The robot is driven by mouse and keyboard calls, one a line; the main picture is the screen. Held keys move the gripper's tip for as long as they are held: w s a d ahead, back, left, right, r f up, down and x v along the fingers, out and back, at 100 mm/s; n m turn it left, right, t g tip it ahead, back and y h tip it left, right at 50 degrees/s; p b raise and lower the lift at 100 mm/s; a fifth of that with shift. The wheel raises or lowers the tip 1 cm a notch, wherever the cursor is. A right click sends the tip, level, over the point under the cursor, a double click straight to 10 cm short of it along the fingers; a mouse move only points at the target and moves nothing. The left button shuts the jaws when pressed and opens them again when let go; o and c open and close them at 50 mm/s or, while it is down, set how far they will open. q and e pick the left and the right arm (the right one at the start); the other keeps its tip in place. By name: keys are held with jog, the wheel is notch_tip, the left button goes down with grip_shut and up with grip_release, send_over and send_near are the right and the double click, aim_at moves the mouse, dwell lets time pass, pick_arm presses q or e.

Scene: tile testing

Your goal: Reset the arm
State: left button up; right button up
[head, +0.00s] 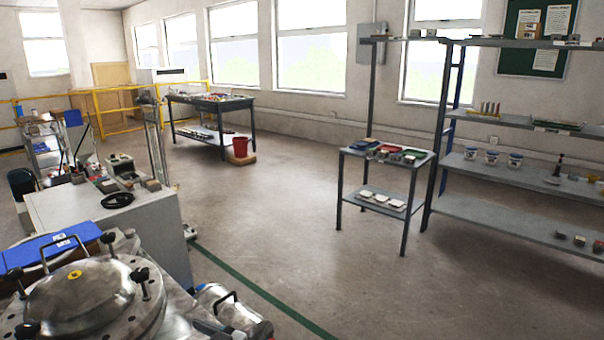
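Neither of my arms nor either gripper can be made out in the head view. No gripper state shows, and nothing is seen held.
A steel lidded vessel (82,295) fills the lower left, near a white cabinet (135,222). A small two-tier table (352,153) and grey shelving (510,212) stand right. A workbench (212,103) and red bucket (240,147) stand farther back. The middle floor (275,220) is clear.

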pick_arm(q)
jog(key=w+f+m+t+h+p, duration=0.2)
jog(key=w+f+m+t+h, duration=0.15)
jog(key=f+h, duration=0.2)
jog(key=s+d+f+m+h+p, duration=0.2)
jog(key=s+f+m+h, duration=0.25)
jog(key=f+h, duration=0.4)
jog(key=s+d+f+m+g+h+p, duration=0.1)
jog(key=s+d+f+g+h, duration=0.1)
jog(key=s, duration=0.6)
jog(key=s+d+f+m+g+h+p, duration=0.1)
jog(key=s+d+f+g+h, duration=0.1)
jog(key=s+g, duration=0.3)
jog(key=s+d+f+m+g+h+p, duration=0.1)
jog(key=s+d+f+g+h, duration=0.1)
jog(key=s, duration=1)
notch_tip(320, 180, down, 2)
jog(key=shift+d+f+g, duration=0.1)
jog(key=shift+d+g, duration=0.55)
jog(key=shift+d, duration=0.25)
